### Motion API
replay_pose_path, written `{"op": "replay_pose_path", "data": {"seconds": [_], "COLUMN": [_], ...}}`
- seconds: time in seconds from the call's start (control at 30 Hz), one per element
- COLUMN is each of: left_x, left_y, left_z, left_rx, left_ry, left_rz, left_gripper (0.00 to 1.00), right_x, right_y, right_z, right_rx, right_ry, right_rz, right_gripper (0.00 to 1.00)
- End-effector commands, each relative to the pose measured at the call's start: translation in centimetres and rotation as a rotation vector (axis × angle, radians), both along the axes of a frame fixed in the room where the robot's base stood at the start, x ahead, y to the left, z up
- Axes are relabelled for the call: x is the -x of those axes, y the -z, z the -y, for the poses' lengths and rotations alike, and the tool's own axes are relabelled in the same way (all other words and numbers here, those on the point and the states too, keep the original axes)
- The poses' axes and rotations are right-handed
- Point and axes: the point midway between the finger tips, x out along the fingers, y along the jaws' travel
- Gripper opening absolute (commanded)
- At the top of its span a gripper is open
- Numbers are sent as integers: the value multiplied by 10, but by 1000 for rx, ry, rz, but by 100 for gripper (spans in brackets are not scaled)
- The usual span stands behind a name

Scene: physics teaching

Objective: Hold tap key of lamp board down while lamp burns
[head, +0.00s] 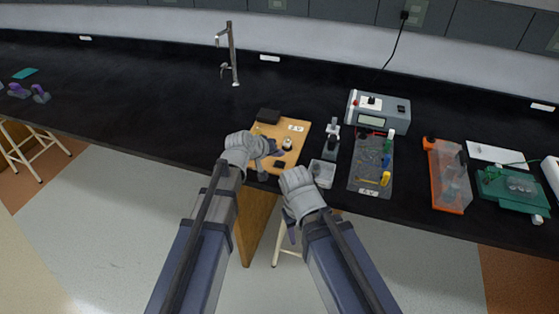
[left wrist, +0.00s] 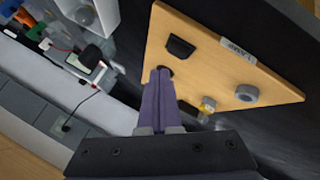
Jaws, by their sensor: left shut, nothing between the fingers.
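The wooden lamp board (head: 299,141) lies near the counter's front edge; the left wrist view also shows it (left wrist: 200,72). My left gripper (head: 272,150) is over the board, shut and empty. Its purple fingertips (left wrist: 160,72) are at a small dark round part, mostly hidden behind them. I cannot tell whether that part is pressed or the lamp is lit. My right gripper (head: 292,234) hangs before the counter; its fingers are unclear.
A tap (head: 232,55) rises behind. The counter to the left is mostly clear.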

Motion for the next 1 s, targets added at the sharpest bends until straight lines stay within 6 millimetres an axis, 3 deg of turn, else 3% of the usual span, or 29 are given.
{"op": "replay_pose_path", "data": {"seconds": [0.03,0.37,0.87,0.93,1.0], "left_x": [0,0,0,6,25], "left_y": [-10,-39,-37,-35,-27], "left_z": [0,0,0,1,4], "left_rx": [0,0,0,-14,-59], "left_ry": [0,0,1,13,51], "left_rz": [0,0,-1,-10,-44], "left_gripper": [0,0,0,0,0], "right_x": [0,0,0,0,0], "right_y": [-10,-39,-38,-38,-38], "right_z": [0,0,0,0,0], "right_rx": [0,0,0,0,0], "right_ry": [0,0,0,0,0], "right_rz": [0,0,0,0,0], "right_gripper": [50,50,50,50,50]}}
